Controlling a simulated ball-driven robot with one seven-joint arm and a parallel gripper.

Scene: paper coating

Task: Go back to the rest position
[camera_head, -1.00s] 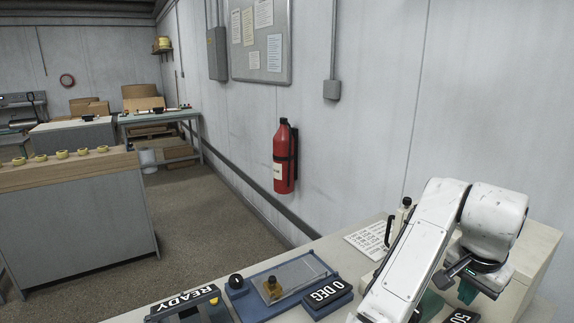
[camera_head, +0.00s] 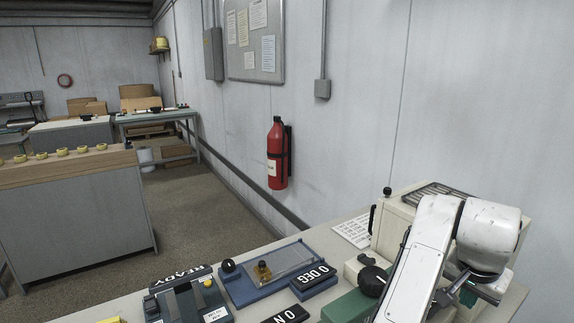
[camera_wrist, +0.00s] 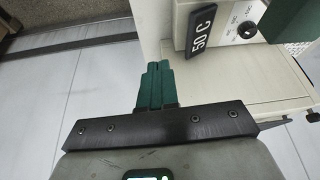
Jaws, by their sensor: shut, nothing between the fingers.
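My gripper (camera_wrist: 155,80) shows in the wrist view with its green fingers together and nothing between them. In the head view my white arm reaches up at the lower right, and my gripper (camera_head: 468,293) is partly hidden behind its own wrist parts. It hangs in front of the beige machine (camera_head: 395,232). In the wrist view the machine's front with a "50 C" plate (camera_wrist: 202,32) stands to the right of the fingers, apart from them.
A red fire extinguisher (camera_head: 277,155) hangs on the wall.

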